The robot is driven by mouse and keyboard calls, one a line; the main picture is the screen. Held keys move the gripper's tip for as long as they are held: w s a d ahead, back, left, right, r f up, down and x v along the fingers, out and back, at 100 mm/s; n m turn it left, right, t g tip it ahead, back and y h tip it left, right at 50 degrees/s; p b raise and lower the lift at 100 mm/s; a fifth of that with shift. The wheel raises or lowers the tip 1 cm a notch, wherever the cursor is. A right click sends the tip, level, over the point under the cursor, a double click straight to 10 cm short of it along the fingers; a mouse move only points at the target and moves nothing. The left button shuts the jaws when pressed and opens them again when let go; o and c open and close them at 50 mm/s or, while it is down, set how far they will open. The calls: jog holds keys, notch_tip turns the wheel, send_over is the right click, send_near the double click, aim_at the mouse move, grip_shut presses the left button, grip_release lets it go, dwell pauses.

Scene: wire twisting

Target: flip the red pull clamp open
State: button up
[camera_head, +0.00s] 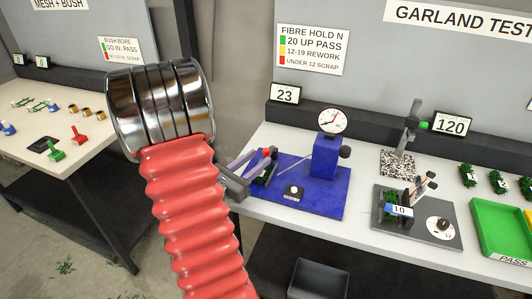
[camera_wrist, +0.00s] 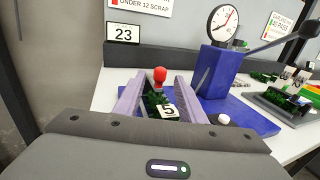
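The red pull clamp shows as a red knob (camera_wrist: 160,75) on a short stem in the wrist view, upright at the far end of a green bristly piece (camera_wrist: 152,101) with a "5" tag (camera_wrist: 168,111). In the head view its red part (camera_head: 267,152) is partly hidden by my gripper. My gripper (camera_wrist: 160,82) is open, with one pale purple finger on each side of the green piece and the knob. I see gaps beside the knob; contact cannot be told. In the head view, my gripper (camera_head: 256,161) is over the left part of the blue fixture base (camera_head: 322,200).
A blue post (camera_head: 325,158) with a dial gauge (camera_head: 333,121) and lever stands right of my gripper. A black "23" sign block (camera_head: 285,94) is behind. Farther right are a grey fixture (camera_head: 435,232) and a green tray (camera_head: 497,222). The white bench front (camera_head: 270,219) is clear.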

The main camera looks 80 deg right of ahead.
aim_at(264, 154)
jog(key=shift+x, duration=2.7)
jog(key=shift+c, duration=0.3)
grip_shut()
